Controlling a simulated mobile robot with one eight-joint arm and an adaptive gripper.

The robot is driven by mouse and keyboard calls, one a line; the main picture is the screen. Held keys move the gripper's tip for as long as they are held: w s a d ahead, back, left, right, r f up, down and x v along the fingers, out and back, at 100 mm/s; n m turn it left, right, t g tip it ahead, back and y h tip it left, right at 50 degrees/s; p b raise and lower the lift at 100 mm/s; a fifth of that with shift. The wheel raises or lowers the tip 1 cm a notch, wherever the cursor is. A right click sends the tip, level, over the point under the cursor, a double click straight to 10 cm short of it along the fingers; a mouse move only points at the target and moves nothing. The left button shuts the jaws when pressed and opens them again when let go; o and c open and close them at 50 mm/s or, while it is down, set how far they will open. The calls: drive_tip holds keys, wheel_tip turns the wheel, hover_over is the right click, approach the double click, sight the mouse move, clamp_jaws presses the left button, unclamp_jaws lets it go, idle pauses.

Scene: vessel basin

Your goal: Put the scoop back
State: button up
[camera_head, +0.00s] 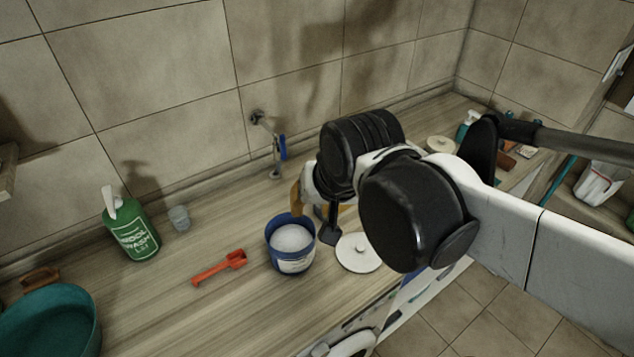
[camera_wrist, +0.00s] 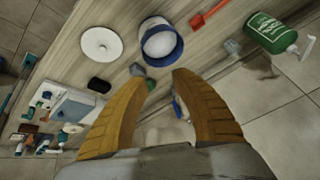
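The red scoop (camera_head: 220,267) lies on the wooden counter, left of a blue tub (camera_head: 303,261). Part of the scoop also shows at the top edge of the wrist view (camera_wrist: 207,14). The tub (camera_wrist: 178,50) stands open and upright with white powder inside. Its round white lid (camera_head: 358,252) appears to be the disc lying flat to the tub's right; the disc also shows in the wrist view (camera_wrist: 101,45). My gripper (camera_wrist: 160,80) has its two yellow-brown fingers spread, with nothing held between them. In the head view my arm hides most of it, behind the tub.
A green bottle (camera_head: 130,230) and a clear cup (camera_head: 180,218) stand left near the tiled wall. A teal basin (camera_head: 50,325) is at the lower left. A wall tap (camera_head: 268,135) is behind the tub. Small items crowd the far right. The counter around the scoop is clear.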

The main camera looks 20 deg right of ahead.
drive_tip(key=s+d+n, duration=0.1)
drive_tip(key=s+d+n+t, duration=0.1)
drive_tip(key=s, duration=0.1)
drive_tip(key=s+d+f+n, duration=0.1)
drive_tip(key=shift+s+d+h, duration=0.15)
drive_tip(key=shift+d+h, duration=0.15)
drive_tip(key=shift+d, duration=0.05)
